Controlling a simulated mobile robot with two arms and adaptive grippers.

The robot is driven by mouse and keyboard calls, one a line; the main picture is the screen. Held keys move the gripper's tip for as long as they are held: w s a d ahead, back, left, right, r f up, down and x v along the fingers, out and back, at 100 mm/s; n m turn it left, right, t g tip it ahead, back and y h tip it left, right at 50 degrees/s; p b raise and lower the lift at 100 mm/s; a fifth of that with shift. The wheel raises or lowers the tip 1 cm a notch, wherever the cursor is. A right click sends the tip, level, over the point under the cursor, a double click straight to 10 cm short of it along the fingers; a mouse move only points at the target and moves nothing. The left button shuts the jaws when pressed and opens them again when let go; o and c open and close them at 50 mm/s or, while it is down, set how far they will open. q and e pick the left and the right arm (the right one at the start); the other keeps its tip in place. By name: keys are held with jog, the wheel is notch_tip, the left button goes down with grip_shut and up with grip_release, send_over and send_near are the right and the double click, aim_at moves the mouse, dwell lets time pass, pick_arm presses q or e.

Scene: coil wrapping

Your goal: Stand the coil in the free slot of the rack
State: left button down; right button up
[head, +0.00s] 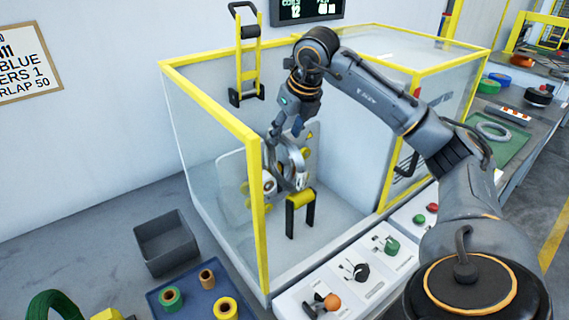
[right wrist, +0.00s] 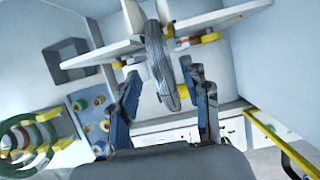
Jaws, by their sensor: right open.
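A grey coil (head: 299,171) stands upright inside the yellow-framed glass enclosure. It also shows nearly edge-on in the right wrist view (right wrist: 157,52). My right gripper (head: 286,133) reaches down from above at the coil's upper part. In the right wrist view its fingers (right wrist: 167,92) are spread, one on each side of the coil, with gaps visible. A rack with green, orange and yellow rings (right wrist: 47,132) shows at lower left in the right wrist view. Only a green coil (head: 42,308) there shows at the head view's bottom left; its free slot cannot be made out. My left gripper is out of view.
Yellow-edged enclosure walls (head: 255,215) surround the coil closely. A control panel with levers (head: 345,275) lies in front. A grey bin (head: 166,244) and a blue tray with small rolls (head: 190,309) stand left. Another grey ring (head: 480,130) lies on a green mat at right.

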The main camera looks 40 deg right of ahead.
aim_at(286, 137)
jog(key=x, duration=0.3)
jog(key=shift+f, duration=0.15)
jog(key=shift+s, duration=0.1)
grip_shut()
